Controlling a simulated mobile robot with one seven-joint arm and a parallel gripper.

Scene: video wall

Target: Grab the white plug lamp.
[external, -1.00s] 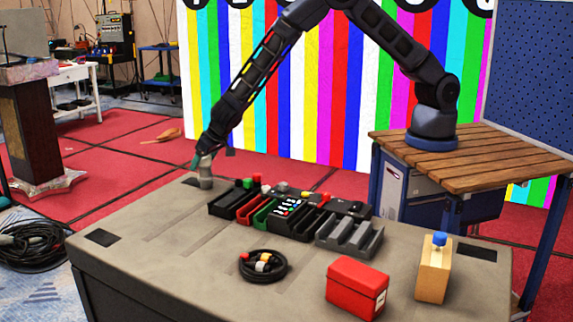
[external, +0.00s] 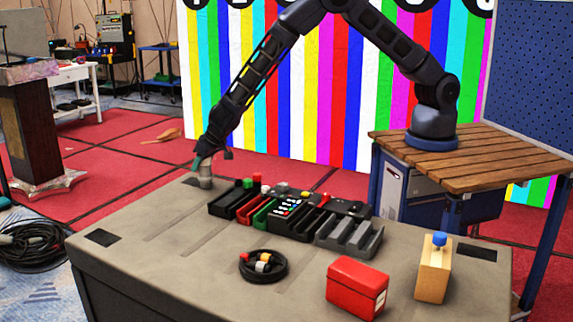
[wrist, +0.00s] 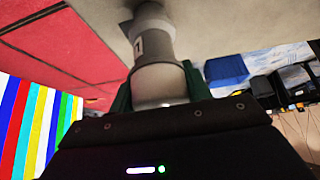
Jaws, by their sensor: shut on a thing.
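The white plug lamp (external: 205,182), a pale grey-white cylinder, stands upright at the far left end of the grey table. My gripper (external: 203,164) reaches down to it from above and is shut on its upper part. In the wrist view the lamp (wrist: 153,48) shows as a wide band with a narrower section beyond it, its far end at the table surface. The green fingers of my gripper (wrist: 158,92) press on both sides of it.
A row of black, red and green trays with small parts (external: 290,215) lies right of the lamp. A coiled black cable (external: 263,279), a red box (external: 357,288) and a wooden block with a blue top (external: 433,272) are nearer the front. The table's left front is clear.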

